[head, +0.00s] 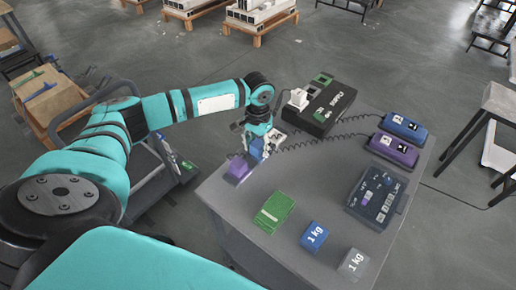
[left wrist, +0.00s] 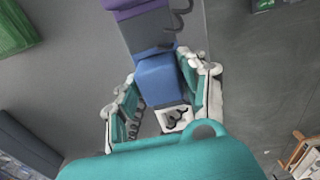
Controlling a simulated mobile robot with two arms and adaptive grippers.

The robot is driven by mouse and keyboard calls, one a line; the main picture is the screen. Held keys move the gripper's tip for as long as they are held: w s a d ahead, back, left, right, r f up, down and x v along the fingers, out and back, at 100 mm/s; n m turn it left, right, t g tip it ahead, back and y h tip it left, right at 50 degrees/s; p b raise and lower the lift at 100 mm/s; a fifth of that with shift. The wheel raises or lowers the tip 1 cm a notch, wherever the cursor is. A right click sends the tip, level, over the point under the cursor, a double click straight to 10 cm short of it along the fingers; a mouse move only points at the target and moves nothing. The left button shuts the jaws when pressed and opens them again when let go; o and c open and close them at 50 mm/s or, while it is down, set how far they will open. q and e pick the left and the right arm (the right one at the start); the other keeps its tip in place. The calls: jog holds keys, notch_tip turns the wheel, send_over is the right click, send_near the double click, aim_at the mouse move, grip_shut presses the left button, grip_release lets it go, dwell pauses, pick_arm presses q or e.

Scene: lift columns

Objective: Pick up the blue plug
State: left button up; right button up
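The blue plug (head: 257,149) is at the left edge of the grey table, beside the purple plug (head: 238,169). My left gripper (head: 260,141) reaches down over the blue plug from behind. In the left wrist view the blue plug (left wrist: 160,80) lies between the two fingers of my left gripper (left wrist: 159,76), one along each side. The fingers are very close to its sides, but I cannot tell whether they press on it. The purple plug also shows at the top of that view (left wrist: 130,8). My right gripper is not in view.
A black supply box (head: 323,107) with a white plug (head: 298,98) stands at the table's back. Coiled cables run to blue (head: 404,127) and purple (head: 394,149) units at right. A green block (head: 274,212), blue weight (head: 314,236), grey weight (head: 352,263) and dark panel (head: 376,198) occupy the front.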

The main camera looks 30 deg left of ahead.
aim_at(258, 144)
pick_arm(q)
jog(key=c, duration=0.6)
jog(key=shift+r, duration=0.1)
jog(key=shift+w+r, duration=0.1)
jog(key=shift+r, duration=0.35)
notch_tip(258, 144, up, 2)
jog(key=shift+r+b, duration=0.1)
jog(key=shift+b, duration=0.3)
jog(key=d, duration=0.5)
jog(key=w+d+r+b, duration=0.1)
jog(key=d, duration=0.4)
jog(key=w+d+b, duration=0.1)
jog(key=d, duration=0.5)
jog(key=shift+r, duration=0.35)
jog(key=shift+a, duration=0.1)
